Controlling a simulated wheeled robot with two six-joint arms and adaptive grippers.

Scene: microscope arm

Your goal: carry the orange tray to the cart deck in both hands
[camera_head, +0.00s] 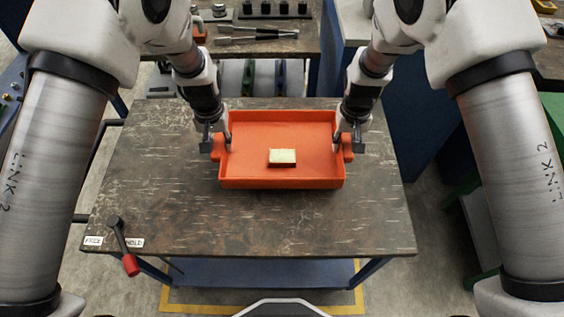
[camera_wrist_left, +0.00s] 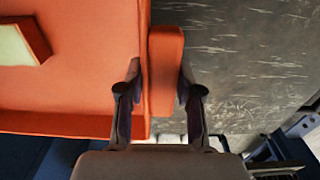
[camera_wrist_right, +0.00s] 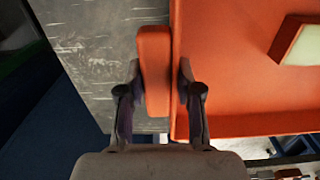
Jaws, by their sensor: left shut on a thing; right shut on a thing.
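The orange tray (camera_head: 282,184) is over the dark worn deck of the cart (camera_head: 250,228), toward its far side. I cannot tell whether it touches the deck. A small block with a pale top (camera_head: 283,157) lies in the tray. My left gripper (camera_head: 222,143) is shut on the tray's left handle, which shows between its fingers in the left wrist view (camera_wrist_left: 164,75). My right gripper (camera_head: 342,143) is shut on the right handle, seen between its fingers in the right wrist view (camera_wrist_right: 154,70). The tray looks level.
A lever with a red knob (camera_head: 130,264) stands at the deck's near left corner beside labels reading FREE and HOLD. A bench with tools (camera_head: 265,36) is behind. A blue cabinet (camera_head: 375,120) stands at the right. The near part of the deck is clear.

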